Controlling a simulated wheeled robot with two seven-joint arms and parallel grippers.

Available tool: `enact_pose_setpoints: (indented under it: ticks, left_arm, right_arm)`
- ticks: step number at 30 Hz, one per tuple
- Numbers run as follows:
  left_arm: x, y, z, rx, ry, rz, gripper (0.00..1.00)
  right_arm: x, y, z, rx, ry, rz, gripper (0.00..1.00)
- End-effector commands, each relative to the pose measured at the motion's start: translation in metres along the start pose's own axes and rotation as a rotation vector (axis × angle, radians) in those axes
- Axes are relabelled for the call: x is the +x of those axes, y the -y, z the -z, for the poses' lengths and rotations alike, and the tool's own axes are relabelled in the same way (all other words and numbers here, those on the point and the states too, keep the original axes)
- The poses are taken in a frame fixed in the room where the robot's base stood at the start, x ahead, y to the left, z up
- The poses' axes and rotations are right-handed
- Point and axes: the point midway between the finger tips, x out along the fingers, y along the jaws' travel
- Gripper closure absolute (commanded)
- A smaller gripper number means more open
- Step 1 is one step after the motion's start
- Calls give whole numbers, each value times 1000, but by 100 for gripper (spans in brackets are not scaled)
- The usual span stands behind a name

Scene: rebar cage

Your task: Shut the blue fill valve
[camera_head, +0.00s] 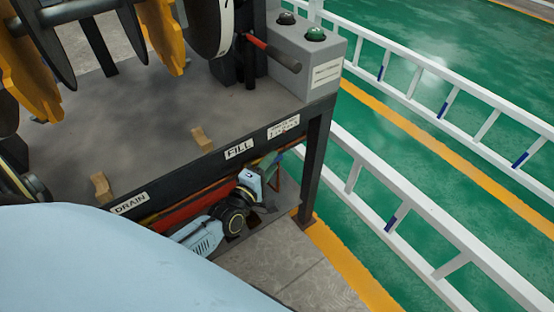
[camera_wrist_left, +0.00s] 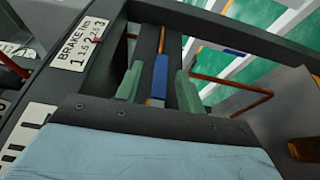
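The blue fill valve handle (camera_wrist_left: 160,78) shows in the left wrist view as an upright blue lever between the two green fingers of my left gripper (camera_wrist_left: 161,85). Gaps show on both sides of the lever, so the fingers are apart and around it in this view; I cannot tell the depth. In the head view my left gripper (camera_head: 270,163) is under the bench edge, just right of and below the FILL label (camera_head: 239,149). The valve is hidden there behind the gripper and bench. My right gripper is not in view.
The dark bench edge (camera_head: 185,172) runs above my left arm, with a DRAIN label (camera_head: 130,203) further left. A bench leg (camera_head: 314,165) stands right of the gripper. Copper-coloured pipes (camera_wrist_left: 232,84) are near the fingers. White railings (camera_head: 420,205) stand to the right.

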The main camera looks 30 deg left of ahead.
Motion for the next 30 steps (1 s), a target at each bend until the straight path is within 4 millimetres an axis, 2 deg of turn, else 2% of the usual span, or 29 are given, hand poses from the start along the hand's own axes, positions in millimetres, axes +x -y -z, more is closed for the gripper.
enact_pose_setpoints:
  ticks: [3, 7, 19, 27, 30]
  left_arm:
    - [18, 1, 0, 0, -1, -1, 62]
    - [30, 1, 0, 0, 0, 1, 62]
    - [35, 0, 0, 0, 0, 1, 62]
    - [35, 0, 0, 1, 0, 1, 97]
    - [35, 0, 0, 1, 0, 1, 100]
  right_arm:
    - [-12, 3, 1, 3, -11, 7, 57]
    - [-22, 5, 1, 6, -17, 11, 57]
    - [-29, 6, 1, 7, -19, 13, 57]
    - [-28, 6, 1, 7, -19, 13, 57]
    - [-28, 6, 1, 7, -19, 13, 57]
